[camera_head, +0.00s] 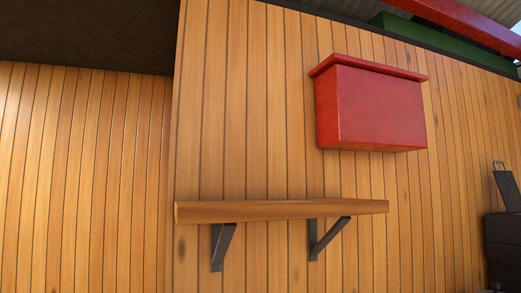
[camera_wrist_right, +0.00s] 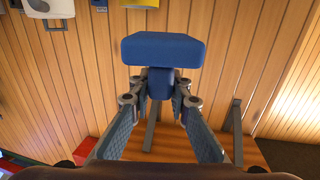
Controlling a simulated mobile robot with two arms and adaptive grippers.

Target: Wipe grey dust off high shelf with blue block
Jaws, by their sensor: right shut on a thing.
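The wooden shelf (camera_head: 280,210) is fixed to the plank wall on two dark brackets in the head view. I see it from below and edge-on, so its top and any grey dust are hidden. In the right wrist view, part of the shelf (camera_wrist_right: 185,146) shows low in the picture, behind my gripper. My right gripper (camera_wrist_right: 160,98) is shut on the narrow grip of the blue block (camera_wrist_right: 164,49). The wide part of the block sticks out beyond the fingers, apart from the shelf. Neither gripper shows in the head view.
A red box (camera_head: 375,105) with an overhanging lid hangs on the wall above the shelf's right half. The brackets (camera_head: 222,246) stick out beneath the shelf. A dark object (camera_head: 503,240) stands at the far right. The wall between shelf and red box is clear.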

